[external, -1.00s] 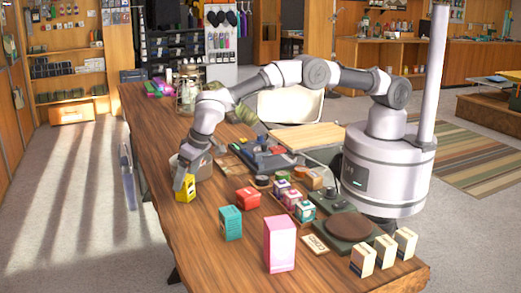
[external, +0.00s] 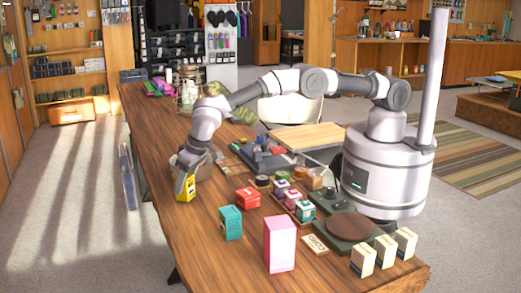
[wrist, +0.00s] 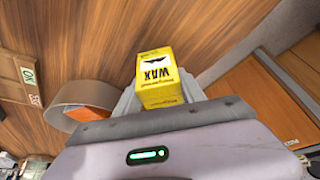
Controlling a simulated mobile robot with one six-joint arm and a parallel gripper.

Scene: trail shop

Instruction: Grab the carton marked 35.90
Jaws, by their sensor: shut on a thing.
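My gripper (external: 186,172) is shut on a yellow carton (external: 185,188) near the left edge of the wooden table (external: 185,235). In the wrist view the carton (wrist: 158,78) sits between the two fingers, with "WAX" and a moustache mark readable on it. It looks slightly tilted in the external view, and I cannot tell whether it touches the table. No 35.90 mark is readable on any carton. Other cartons stand on the table: a teal one (external: 230,223), a tall pink one (external: 279,244) and a red one (external: 247,198).
Several small boxes (external: 305,211) stand in a row near the middle. Several cream cartons (external: 385,251) stand at the front right. The table's front left is clear.

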